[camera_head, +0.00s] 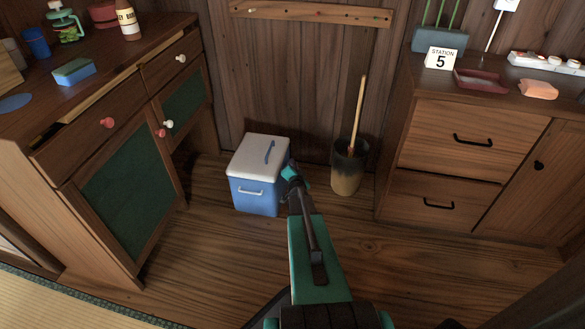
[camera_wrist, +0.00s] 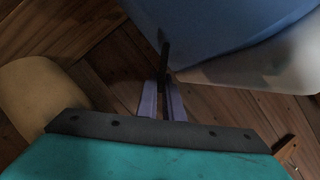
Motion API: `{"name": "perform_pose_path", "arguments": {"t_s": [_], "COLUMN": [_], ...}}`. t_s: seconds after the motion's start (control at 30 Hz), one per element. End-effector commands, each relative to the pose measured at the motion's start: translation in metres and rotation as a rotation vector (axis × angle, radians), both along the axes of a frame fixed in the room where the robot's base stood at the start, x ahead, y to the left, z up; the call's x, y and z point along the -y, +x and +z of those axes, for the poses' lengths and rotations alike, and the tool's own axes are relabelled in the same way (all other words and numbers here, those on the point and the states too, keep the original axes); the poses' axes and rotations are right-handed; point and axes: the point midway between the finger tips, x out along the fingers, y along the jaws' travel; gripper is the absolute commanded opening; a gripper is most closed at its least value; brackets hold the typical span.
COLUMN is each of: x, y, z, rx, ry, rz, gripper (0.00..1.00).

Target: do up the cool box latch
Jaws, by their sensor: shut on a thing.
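The cool box (camera_head: 256,195) stands on the wooden floor, with a blue body and a white lid (camera_head: 261,155) that lies closed on top. In the wrist view its blue body (camera_wrist: 220,25) fills the top right and the pale lid (camera_wrist: 265,72) lies below it. A thin dark latch (camera_wrist: 165,53) shows at the box's edge. My gripper (camera_wrist: 163,88) has its two pale purple fingers close together on the end of this latch. I cannot tell whether the latch is fastened.
A bucket (camera_head: 347,178) with a wooden handle in it stands close to the right of my gripper. A wooden desk (camera_head: 150,150) is on the left and a drawer cabinet (camera_head: 455,150) on the right. The floor in front of the box is clear.

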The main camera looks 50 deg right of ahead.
Motion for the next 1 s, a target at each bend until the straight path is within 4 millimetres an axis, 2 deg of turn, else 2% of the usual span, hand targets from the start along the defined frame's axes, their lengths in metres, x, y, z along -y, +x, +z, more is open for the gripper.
{"name": "perform_pose_path", "arguments": {"t_s": [0.53, 1.0], "x": [-0.0033, -0.0059], "y": [0.006, 0.0092], "z": [0.0104, 0.0112], "rx": [-0.145, -0.227], "ry": [-0.087, -0.139], "rz": [-0.001, 0.0], "gripper": [0.0, 0.0]}}
